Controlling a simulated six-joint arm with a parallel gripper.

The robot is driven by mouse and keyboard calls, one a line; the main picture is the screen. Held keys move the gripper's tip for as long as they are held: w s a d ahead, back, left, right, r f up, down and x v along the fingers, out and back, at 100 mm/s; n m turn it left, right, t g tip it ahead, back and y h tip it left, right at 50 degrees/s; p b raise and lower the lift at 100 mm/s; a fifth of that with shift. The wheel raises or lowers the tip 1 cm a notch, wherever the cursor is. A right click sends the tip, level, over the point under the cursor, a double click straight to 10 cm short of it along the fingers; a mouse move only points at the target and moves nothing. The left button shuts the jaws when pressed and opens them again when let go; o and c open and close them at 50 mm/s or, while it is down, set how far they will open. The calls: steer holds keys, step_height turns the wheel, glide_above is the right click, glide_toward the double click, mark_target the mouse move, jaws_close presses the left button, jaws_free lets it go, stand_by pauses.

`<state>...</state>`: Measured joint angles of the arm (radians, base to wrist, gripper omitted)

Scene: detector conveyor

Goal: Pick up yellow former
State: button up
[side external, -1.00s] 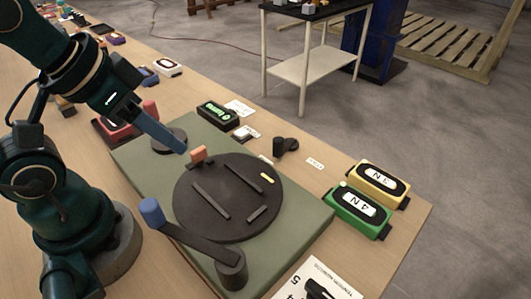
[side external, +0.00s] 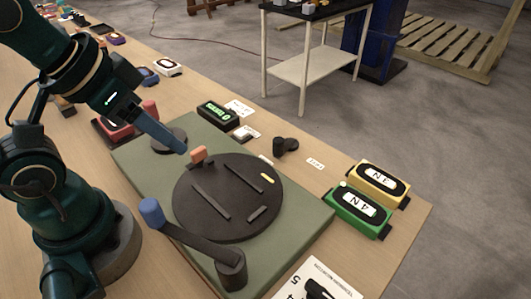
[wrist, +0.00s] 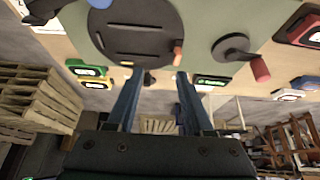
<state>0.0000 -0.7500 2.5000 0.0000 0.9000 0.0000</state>
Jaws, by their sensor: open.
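A small yellow bar (side external: 267,178), the only loose yellow piece I see on the round black disc (side external: 215,222), lies near the disc's far right edge. It shows in the wrist view as a small yellow spot (wrist: 127,63) at the disc's rim. My gripper (side external: 181,149) is open and empty, left of the disc and apart from the yellow bar, near an orange block (side external: 198,154). In the wrist view my gripper's two fingers (wrist: 158,76) stand apart with nothing between them.
The disc sits on a green base plate (side external: 135,158) with a blue-knobbed crank (side external: 151,211) in front. A yellow box (side external: 379,183) and a green box (side external: 357,209) stand at the right. A black box with a green readout (side external: 217,113) stands behind. Black bars lie on the disc.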

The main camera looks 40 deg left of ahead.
steer(key=o, duration=0.6)
